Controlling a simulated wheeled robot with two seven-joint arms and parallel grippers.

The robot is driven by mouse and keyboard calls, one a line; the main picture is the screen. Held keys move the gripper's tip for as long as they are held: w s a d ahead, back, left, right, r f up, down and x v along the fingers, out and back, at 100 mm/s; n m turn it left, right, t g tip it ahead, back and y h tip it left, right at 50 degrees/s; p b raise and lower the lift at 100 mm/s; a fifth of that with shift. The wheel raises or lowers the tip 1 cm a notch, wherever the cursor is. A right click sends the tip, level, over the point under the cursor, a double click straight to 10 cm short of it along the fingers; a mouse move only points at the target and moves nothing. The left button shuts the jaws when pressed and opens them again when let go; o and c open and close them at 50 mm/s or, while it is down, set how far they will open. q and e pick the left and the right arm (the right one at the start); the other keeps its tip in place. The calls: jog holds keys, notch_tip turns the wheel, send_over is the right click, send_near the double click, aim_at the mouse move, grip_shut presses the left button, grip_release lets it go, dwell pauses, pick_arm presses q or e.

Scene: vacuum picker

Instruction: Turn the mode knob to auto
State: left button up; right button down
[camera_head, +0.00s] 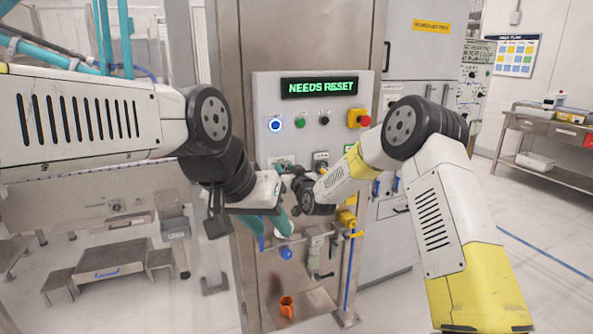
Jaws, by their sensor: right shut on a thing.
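The control panel (362,88) is a pale grey plate on the steel cabinet, with a lit display (319,85) reading "NEEDS RESET". A label plate (279,160) is at the panel's lower left. My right gripper (286,172) is just below that plate, shut on what appears to be the mode knob. The gripper hides the knob, so its pointing direction cannot be read. Another dark knob (321,166) shows to the right. My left gripper (278,212) is lower, in front of the cabinet below the panel. Its finger opening is not clear.
The panel also has a blue button (275,125), a green button (300,122), a black button (324,120) and a red emergency stop (359,119). Pipes and a blue-handled valve (286,253) are below. An orange cup (286,306) stands on a low shelf (312,303).

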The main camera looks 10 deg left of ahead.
jog(key=shift+w+d+f+m, duration=0.1)
jog(key=shift+d+m, duration=0.05)
jog(key=shift+m, duration=1.15)
jog(key=shift+w+d+f+m, duration=0.1)
jog(key=shift+m, duration=1.2)
jog(key=shift+w+d+f+m, duration=0.1)
jog(key=shift+d+m, duration=0.05)
jog(key=shift+m, duration=1.15)
jog(key=c, duration=1.4)
grip_release()
jog(key=shift+s, duration=0.15)
jog(key=v, duration=0.7)
jog(key=shift+s+d, duration=0.25)
